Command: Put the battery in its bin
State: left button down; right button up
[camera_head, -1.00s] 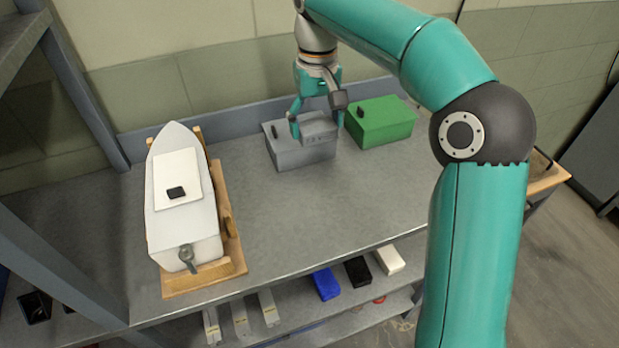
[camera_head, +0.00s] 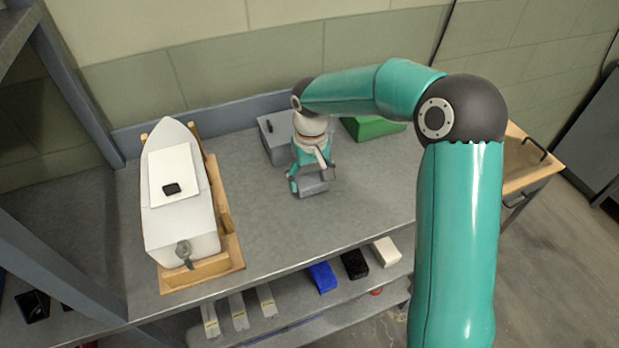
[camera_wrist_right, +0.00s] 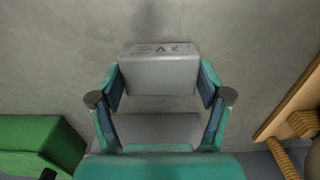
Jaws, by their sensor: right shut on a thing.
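The battery appears to be the grey block (camera_head: 313,187) with dark markings in my right gripper (camera_head: 313,178). In the right wrist view the block (camera_wrist_right: 158,72) sits between the two fingers (camera_wrist_right: 160,90), which are shut on its sides. The gripper points down over the bench, in front of a grey box. How far the block is above the bench I cannot tell. The grey box (camera_head: 276,147) with a small black piece on top stands at the back, partly hidden by my gripper. No thing is clearly marked as the battery's bin. My left gripper is not in view.
A green box (camera_head: 372,129) stands right of the grey box. A white boat hull (camera_head: 181,220) rests in a wooden cradle (camera_head: 222,266) at the left. Blue (camera_head: 322,277), black (camera_head: 355,264) and white (camera_head: 386,252) blocks lie on the lower shelf. The middle bench (camera_head: 255,215) is clear.

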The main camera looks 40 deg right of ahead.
jog(key=shift+f, duration=0.3)
jog(key=shift+f, duration=0.15)
jog(key=o, duration=1.4)
